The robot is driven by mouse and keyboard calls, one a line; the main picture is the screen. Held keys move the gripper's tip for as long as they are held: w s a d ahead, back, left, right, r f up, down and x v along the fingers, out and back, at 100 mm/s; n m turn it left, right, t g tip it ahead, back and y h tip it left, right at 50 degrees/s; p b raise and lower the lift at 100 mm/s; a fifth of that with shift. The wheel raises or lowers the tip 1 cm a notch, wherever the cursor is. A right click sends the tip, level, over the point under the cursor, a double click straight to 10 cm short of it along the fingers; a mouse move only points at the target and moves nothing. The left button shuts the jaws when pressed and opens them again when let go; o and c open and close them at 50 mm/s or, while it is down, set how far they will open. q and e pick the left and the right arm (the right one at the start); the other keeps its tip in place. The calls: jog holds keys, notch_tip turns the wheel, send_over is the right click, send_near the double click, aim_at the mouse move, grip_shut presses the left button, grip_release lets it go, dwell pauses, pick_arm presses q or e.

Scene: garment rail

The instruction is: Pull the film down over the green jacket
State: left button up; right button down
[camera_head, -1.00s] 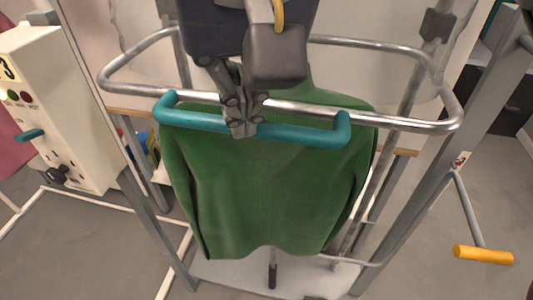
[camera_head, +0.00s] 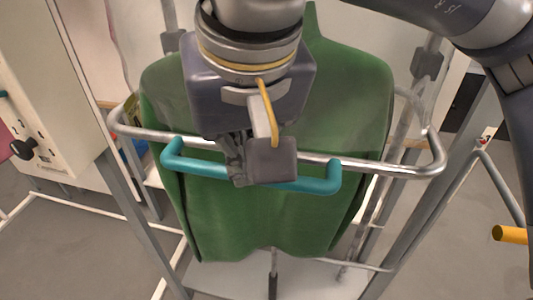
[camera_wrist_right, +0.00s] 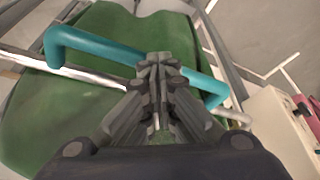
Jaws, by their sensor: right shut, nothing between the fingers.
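The green jacket (camera_head: 270,225) hangs upright in the middle of the head view, its shoulders above a metal hoop (camera_head: 390,167). The hoop's front bar crosses the jacket at chest height, and its sides run back around it. A teal handle (camera_head: 195,166) is fixed along the front bar. My right gripper (camera_head: 238,172) is at the middle of the teal handle, shut with nothing between its fingers. In the right wrist view its fingers (camera_wrist_right: 158,75) overlap the handle (camera_wrist_right: 95,45); contact is unclear. I cannot clearly make out the film. My left gripper is not in view.
A pale control box (camera_head: 45,95) stands at the left. Grey frame posts (camera_head: 150,235) flank the jacket, with a pale base plate (camera_head: 325,280) below. A yellow-orange grip (camera_head: 510,234) sticks out at the right. Grey floor is open at lower left.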

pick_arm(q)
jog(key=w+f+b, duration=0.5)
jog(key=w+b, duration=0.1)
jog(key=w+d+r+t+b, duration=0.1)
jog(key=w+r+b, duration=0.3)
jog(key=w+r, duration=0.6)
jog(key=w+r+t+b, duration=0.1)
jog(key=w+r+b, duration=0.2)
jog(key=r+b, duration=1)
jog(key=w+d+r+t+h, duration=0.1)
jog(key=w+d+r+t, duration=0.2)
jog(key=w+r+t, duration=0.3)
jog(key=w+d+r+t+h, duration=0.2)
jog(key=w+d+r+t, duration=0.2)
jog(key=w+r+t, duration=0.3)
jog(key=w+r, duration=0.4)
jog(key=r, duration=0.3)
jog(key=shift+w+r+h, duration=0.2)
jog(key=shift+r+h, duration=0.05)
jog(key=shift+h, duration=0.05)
pick_arm(e)
notch_tip(320, 180, down, 29)
jog(key=shift+f, duration=0.2)
